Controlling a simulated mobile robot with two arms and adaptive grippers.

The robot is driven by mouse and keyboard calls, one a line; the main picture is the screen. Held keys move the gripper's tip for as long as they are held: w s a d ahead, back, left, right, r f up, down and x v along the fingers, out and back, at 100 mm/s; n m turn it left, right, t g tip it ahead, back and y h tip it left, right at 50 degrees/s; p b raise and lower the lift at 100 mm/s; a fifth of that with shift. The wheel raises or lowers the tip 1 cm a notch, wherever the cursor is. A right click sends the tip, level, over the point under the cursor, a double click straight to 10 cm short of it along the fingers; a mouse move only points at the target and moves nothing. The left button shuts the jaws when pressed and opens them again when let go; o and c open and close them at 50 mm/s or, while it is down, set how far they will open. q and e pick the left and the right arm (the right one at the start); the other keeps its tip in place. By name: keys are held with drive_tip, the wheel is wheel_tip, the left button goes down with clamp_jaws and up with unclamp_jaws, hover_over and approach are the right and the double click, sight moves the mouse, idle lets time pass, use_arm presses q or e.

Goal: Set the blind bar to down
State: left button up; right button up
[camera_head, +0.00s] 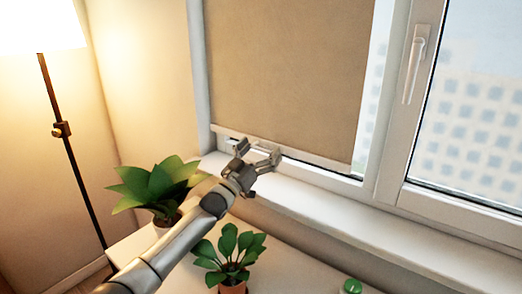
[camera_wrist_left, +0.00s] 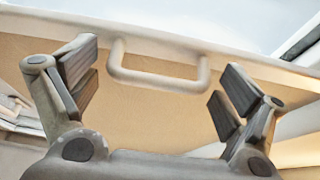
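A tan roller blind (camera_head: 290,70) hangs over the left window, with a pale blind bar (camera_head: 318,160) along its bottom edge, close above the sill. My left gripper (camera_head: 257,153) is at the left part of this bar, its fingers spread apart. In the left wrist view, a white U-shaped handle (camera_wrist_left: 160,80) on the bar shows between the two open fingers. The fingers do not appear closed on it, and I cannot tell whether they touch it. My right gripper is not in view.
A white window sill (camera_head: 320,205) runs below the blind. A floor lamp (camera_head: 62,130) stands at left. A window handle (camera_head: 415,63) is at right.

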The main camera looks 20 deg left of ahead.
use_arm(q)
drive_tip(key=shift+s, duration=0.15)
drive_tip(key=v, duration=1.1)
drive_tip(key=shift+s+a+f, duration=0.15)
drive_tip(key=shift+s+f, duration=0.1)
drive_tip(key=shift+s, duration=0.05)
